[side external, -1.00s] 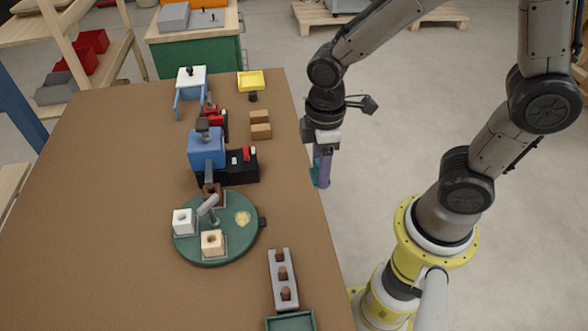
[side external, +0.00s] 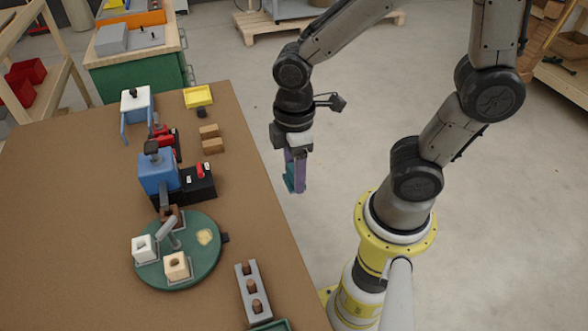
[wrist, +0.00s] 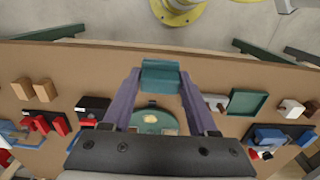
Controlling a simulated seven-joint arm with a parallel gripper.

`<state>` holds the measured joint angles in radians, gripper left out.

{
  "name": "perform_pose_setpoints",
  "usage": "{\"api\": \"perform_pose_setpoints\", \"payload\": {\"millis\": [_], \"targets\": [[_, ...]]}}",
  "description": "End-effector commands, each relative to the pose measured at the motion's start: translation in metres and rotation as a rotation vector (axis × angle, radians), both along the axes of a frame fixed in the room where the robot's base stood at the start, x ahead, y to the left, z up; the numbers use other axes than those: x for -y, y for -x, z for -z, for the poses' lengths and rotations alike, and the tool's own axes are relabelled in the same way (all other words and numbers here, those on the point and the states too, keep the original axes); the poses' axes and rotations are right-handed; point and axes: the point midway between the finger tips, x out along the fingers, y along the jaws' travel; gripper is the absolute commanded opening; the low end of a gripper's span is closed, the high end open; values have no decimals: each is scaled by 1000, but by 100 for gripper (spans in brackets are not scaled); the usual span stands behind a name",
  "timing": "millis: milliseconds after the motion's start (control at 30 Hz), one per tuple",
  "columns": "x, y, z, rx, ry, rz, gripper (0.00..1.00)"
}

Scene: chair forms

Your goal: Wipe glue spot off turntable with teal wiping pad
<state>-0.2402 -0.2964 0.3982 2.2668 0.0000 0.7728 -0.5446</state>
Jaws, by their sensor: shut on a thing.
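The green round turntable (side external: 207,264) lies on the brown table, with a pale yellow glue spot (side external: 205,237) on its right part. White and cream blocks stand on its front left, and a grey clamp-like arm reaches over it. My gripper (wrist: 160,76) is shut on the teal wiping pad (wrist: 161,75), which sits between the purple fingertips in the wrist view. In the side view my gripper (side external: 295,170) points down beyond the table's right edge, apart from the turntable. The pad shows there as a teal edge (side external: 289,178). The turntable (wrist: 150,119) is partly hidden in the wrist view.
A blue machine (side external: 157,172) with a black base stands just behind the turntable. A grey pegged strip (side external: 253,292) and a green tray (side external: 270,325) lie at the front right. Brown blocks (side external: 212,146) and a yellow bin (side external: 198,96) stand farther back. The table's left side is clear.

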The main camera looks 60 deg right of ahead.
Motion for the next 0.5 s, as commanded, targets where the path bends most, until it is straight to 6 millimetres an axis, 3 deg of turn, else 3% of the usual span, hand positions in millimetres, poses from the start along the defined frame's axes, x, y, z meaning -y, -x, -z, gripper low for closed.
{"api": "perform_pose_setpoints", "payload": {"millis": [167,267,500], "targets": [[-3,-12,-7,1,0,37,14],[-11,-36,-16,1,-1,61,14],[-56,-116,-19,-2,1,75,14]]}}
